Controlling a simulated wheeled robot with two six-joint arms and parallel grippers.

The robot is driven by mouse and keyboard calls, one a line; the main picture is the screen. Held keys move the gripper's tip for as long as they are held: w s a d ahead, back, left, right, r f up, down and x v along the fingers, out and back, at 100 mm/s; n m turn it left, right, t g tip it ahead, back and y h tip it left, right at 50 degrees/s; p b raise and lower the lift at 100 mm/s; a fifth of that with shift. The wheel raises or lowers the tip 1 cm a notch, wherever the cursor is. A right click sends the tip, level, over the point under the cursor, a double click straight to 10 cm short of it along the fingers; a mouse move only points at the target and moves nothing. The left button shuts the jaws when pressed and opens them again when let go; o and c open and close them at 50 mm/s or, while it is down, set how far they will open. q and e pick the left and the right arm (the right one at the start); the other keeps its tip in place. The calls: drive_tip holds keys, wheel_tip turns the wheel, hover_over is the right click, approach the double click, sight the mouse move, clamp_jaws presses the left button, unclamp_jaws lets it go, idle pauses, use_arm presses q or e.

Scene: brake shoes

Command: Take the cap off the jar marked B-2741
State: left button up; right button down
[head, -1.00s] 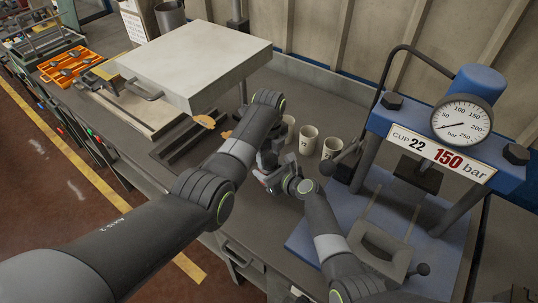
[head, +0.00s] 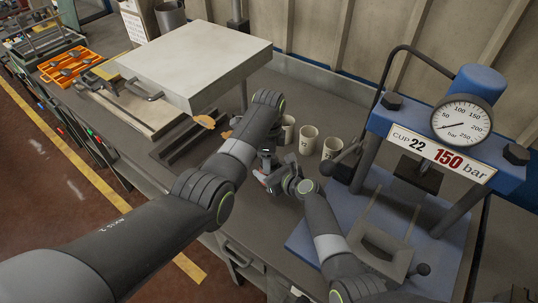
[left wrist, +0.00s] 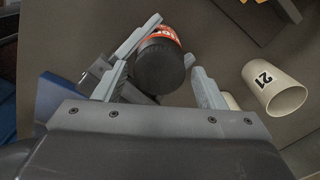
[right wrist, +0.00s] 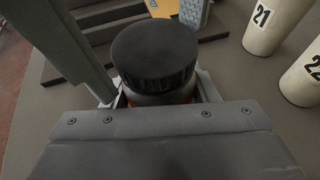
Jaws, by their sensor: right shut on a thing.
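A jar with a black ribbed cap (right wrist: 154,52) stands out in the right wrist view. My right gripper (right wrist: 158,97) is shut on the jar body below the cap. In the left wrist view the jar shows a red label with white letters (left wrist: 163,31), only partly visible; the marking B-2741 cannot be read. My left gripper (left wrist: 166,58) has its fingers apart, one on each side of the black cap (left wrist: 160,68); any contact is unclear. In the head view the jar is mostly hidden among the grippers, and my right gripper (head: 263,178) shows above the bench.
Several pale numbered cups, including one marked 21 (left wrist: 273,88), stand close behind the grippers. A blue press (head: 440,140) with a gauge stands at right. A pale surface plate (head: 195,60) and dark rails (head: 190,140) lie at left. Bench front is clear.

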use_arm(q)
drive_tip(key=shift+s, duration=0.1)
drive_tip(key=shift+r, duration=2.25)
drive_tip(key=shift+c, duration=0.4)
drive_tip(key=m, duration=0.1)
drive_tip(key=r+m, duration=0.1)
drive_tip(key=m, duration=0.3)
drive_tip(key=shift+w+r, duration=0.2)
drive_tip(key=shift+r, duration=0.1)
drive_tip(key=m, duration=0.1)
drive_tip(key=r+m, duration=0.1)
drive_tip(key=m, duration=0.3)
drive_tip(key=shift+r, duration=0.35)
drive_tip(key=shift+s+f, duration=0.1)
drive_tip(key=shift+f, duration=3.85)
